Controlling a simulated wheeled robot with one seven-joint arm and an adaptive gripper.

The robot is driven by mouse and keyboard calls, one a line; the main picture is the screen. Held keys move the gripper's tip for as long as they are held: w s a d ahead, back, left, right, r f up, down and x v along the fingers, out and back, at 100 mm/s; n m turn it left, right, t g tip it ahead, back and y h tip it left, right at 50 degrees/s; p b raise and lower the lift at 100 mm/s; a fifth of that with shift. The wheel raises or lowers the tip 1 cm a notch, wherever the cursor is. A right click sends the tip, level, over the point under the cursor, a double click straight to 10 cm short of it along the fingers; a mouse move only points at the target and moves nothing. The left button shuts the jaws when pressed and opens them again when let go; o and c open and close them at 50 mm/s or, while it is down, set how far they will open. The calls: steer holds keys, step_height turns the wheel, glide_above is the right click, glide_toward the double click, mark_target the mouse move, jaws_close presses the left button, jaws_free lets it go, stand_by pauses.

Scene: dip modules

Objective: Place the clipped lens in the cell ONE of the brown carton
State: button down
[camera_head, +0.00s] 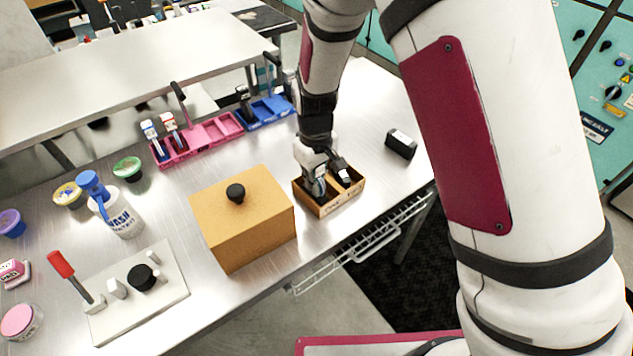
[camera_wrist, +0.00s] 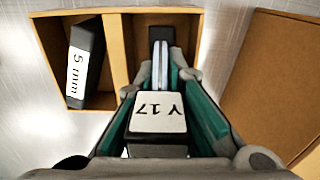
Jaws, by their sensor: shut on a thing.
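The brown carton (camera_head: 342,200) stands near the table's front edge and has two cells side by side. In the wrist view, a black block labelled "5 mm" (camera_wrist: 86,62) leans in the left cell of the carton (camera_wrist: 117,60). My gripper (camera_head: 317,178) points down at the other cell, the left one in the head view. In the wrist view my gripper (camera_wrist: 163,85) is shut on the clipped lens (camera_wrist: 158,112), a dark clip with a white "Y 17" label. Its far end reaches over or into that cell; its contact with the floor is hidden. The carton's front markings are too small to read.
A tan box with a black knob (camera_head: 243,215) stands close beside the carton. A black block (camera_head: 401,143) lies to the right. Pink (camera_head: 205,135) and blue (camera_head: 268,110) trays stand behind. A wash bottle (camera_head: 118,215) and a lever fixture (camera_head: 135,290) are at left.

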steer(key=shift+f, duration=0.35)
steer(key=shift+f, duration=0.15)
steer(key=c, duration=1.7)
jaws_free()
steer(key=shift+o, duration=0.2)
step_height(320, 180, up, 12)
steer(key=shift+r+b, duration=0.2)
steer(key=shift+b, duration=0.5)
